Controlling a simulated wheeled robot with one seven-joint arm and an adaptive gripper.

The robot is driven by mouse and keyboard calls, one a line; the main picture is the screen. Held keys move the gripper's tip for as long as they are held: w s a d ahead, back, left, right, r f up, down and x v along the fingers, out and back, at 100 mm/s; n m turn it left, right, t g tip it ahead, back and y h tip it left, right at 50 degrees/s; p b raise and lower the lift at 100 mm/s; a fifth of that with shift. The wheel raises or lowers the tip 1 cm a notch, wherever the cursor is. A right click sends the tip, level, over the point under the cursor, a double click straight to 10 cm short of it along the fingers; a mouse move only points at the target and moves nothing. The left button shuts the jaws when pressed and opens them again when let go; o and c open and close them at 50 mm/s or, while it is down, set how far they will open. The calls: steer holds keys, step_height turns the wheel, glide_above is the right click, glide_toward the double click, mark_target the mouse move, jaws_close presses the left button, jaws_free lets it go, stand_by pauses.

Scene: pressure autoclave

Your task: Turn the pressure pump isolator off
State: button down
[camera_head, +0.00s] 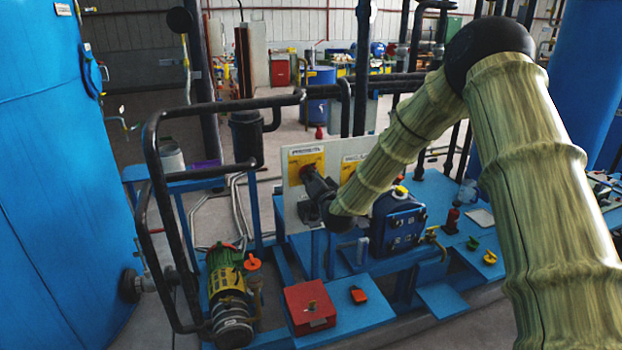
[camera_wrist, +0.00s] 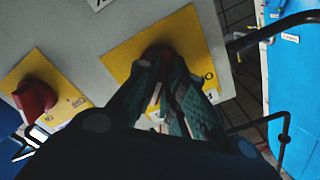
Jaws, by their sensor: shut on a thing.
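A pale grey panel (camera_head: 293,205) carries two yellow plates with isolator switches. My gripper (camera_head: 311,178) is at the left plate (camera_head: 318,158). In the wrist view, my gripper (camera_wrist: 168,72) is shut on a dark red isolator knob (camera_wrist: 155,51) in front of its yellow plate (camera_wrist: 195,35). The fingers hide most of this knob, so its angle is hard to tell. A second red knob (camera_wrist: 36,98) on another yellow plate (camera_wrist: 62,78) is untouched. In the head view my arm partly covers this second plate (camera_head: 349,166). The labels are too small to read.
Black pipe rails (camera_head: 152,150) stand left of the panel. A blue tank (camera_head: 60,180) fills the left side. A green and yellow pump (camera_head: 228,285) and a red box (camera_head: 310,305) are below the panel. A blue box (camera_head: 398,225) stands right of it, near my arm.

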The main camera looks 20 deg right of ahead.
steer(key=shift+n+b, duration=0.3)
steer(key=shift+b, duration=0.05)
steer(key=n+b, duration=0.2)
steer(key=shift+f+n+b, duration=0.2)
steer(key=shift+n+b, duration=0.2)
steer(key=n+b, duration=0.5)
steer(key=n, duration=0.1)
steer(key=n+b, duration=0.3)
steer(key=n, duration=0.1)
steer(key=shift+a+n+b, duration=0.1)
steer(key=shift+n+b, duration=0.3)
steer(key=shift+r+n+b, duration=0.1)
steer(key=shift+n+b, duration=1.25)
steer(key=shift+n, duration=0.45)
steer(key=c, duration=1.5)
jaws_free()
steer(key=shift+r, duration=0.1)
